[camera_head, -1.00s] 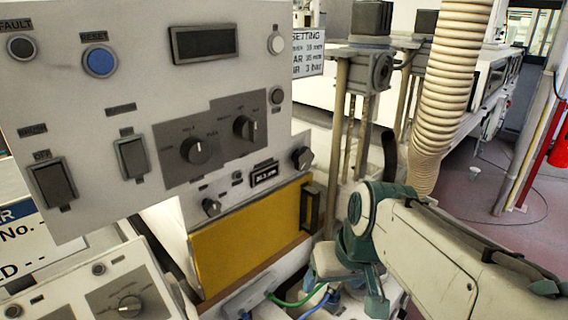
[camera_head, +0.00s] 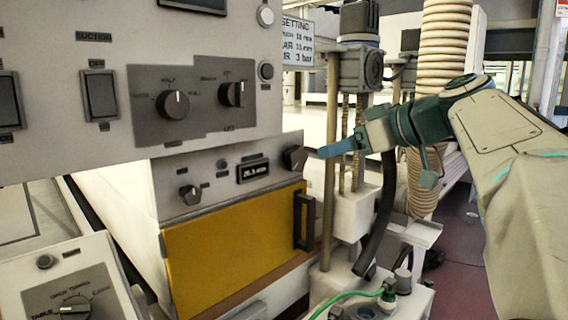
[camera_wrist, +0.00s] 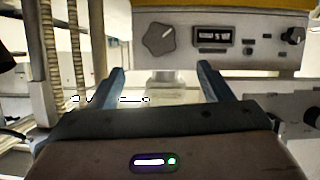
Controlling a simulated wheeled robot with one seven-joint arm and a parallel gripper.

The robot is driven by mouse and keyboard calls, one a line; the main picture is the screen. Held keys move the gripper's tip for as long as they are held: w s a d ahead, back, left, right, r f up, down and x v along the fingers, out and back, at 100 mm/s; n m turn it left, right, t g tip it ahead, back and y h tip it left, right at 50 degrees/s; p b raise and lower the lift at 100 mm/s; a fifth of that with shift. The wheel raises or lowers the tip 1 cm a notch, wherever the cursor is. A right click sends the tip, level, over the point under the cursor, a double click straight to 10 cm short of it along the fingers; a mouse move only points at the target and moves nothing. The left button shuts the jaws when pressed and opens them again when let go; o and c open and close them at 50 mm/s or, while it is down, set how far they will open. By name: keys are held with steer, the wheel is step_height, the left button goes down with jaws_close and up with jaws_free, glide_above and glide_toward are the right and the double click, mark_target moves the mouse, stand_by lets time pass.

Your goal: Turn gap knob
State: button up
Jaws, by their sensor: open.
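A dark lobed knob (camera_head: 294,158) sits at the right end of a small grey panel, beside a display (camera_head: 253,170) that seems to read 26.3 mm. In the wrist view the knob (camera_wrist: 160,38) appears beyond my fingertips, roughly centred between them, with the display (camera_wrist: 213,38) to its right. My gripper (camera_head: 322,152) is open, its blue fingers pointing left at the knob from the right. The wrist view shows both fingers (camera_wrist: 161,70) apart and empty, with the knob not between them. I cannot read the knob's label.
A smaller knob (camera_head: 190,194) sits left on the same panel. Above is a large control panel with two knobs and switches (camera_head: 100,95). A yellow door (camera_head: 235,240) with a dark handle (camera_head: 304,217) lies below. A post (camera_head: 329,190) and dark hose (camera_head: 376,220) stand near my arm.

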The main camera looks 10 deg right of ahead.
mark_target(300, 158)
steer(key=x, duration=1.1)
steer(key=shift+w+a+f, duration=0.15)
steer(key=shift+w+a, duration=0.05)
steer(key=c, duration=1)
